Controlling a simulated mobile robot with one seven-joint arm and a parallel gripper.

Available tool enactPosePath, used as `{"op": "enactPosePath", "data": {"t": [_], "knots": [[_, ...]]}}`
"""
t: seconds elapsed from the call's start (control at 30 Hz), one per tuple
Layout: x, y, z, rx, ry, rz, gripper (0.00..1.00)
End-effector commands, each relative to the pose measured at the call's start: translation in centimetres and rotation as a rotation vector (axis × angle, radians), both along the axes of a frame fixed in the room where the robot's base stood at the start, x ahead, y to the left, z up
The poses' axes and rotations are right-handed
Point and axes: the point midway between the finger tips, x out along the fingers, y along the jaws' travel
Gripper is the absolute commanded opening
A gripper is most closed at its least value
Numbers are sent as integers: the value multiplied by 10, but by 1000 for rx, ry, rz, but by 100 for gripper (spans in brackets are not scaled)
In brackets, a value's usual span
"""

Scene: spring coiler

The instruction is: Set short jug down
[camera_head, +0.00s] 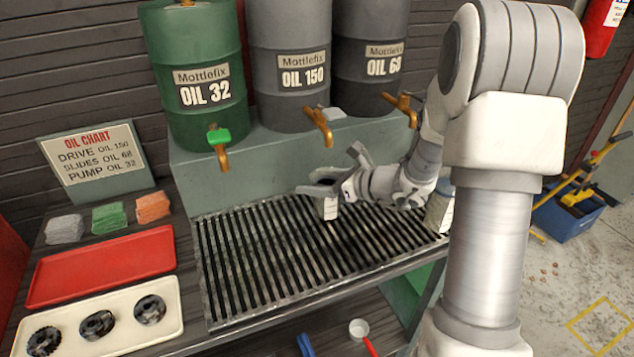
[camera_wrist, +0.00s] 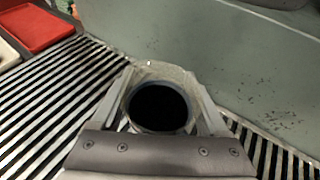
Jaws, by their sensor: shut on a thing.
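The short jug (camera_head: 329,208) is a small pale grey container with a dark round opening. It is upright at the middle of the black slatted drip grate (camera_head: 262,250), near its back edge. My gripper (camera_head: 328,184) is shut on it, one finger on each side. In the wrist view the jug's rim (camera_wrist: 160,74) sits between the fingers, its opening dark inside. The jug's base is close to the slats; I cannot tell whether it touches them. My fingers hide part of its sides.
Oil drums with taps stand on the green ledge (camera_head: 205,180) behind the grate. A pale container (camera_head: 439,210) stands at the grate's right end, partly behind my arm. A red tray (camera_head: 100,265) and a cream tray with gears (camera_head: 75,325) lie left. The grate's left and front are clear.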

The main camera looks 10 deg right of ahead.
Motion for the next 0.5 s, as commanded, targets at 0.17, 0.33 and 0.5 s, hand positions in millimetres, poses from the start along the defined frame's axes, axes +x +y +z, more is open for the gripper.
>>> {"op": "enactPosePath", "data": {"t": [0.17, 0.33, 0.5], "knots": [[0, 0, -4, 0, 0, 0, 83], [0, 0, -3, 0, 0, 0, 100], [0, 0, -2, 0, 0, 0, 100]]}}
